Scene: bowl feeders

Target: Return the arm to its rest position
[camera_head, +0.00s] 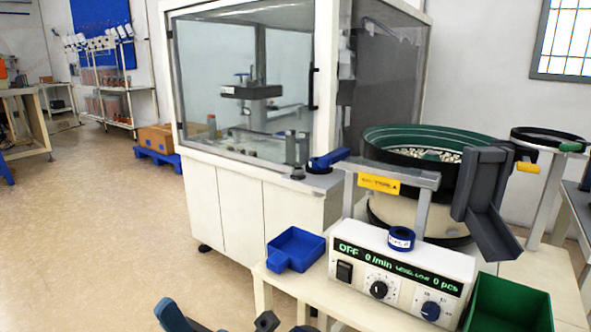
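Parts of what looks like my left arm show at the bottom edge: a blue and dark grey piece (172,315) and a small dark tip, perhaps of my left gripper (267,321). Most of it is cut off by the frame, so I cannot tell whether it is open or shut, or whether it holds anything. These parts are low, in front of the bench and left of the control box. My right gripper is not in view.
The pale bench (340,312) carries a control box (400,268) reading OFF, a blue scoop-like tray (295,248), a green bin (511,303) and a bowl feeder (410,215) with a grey chute (494,236). A glazed machine cabinet (262,205) stands behind. Floor at left is clear.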

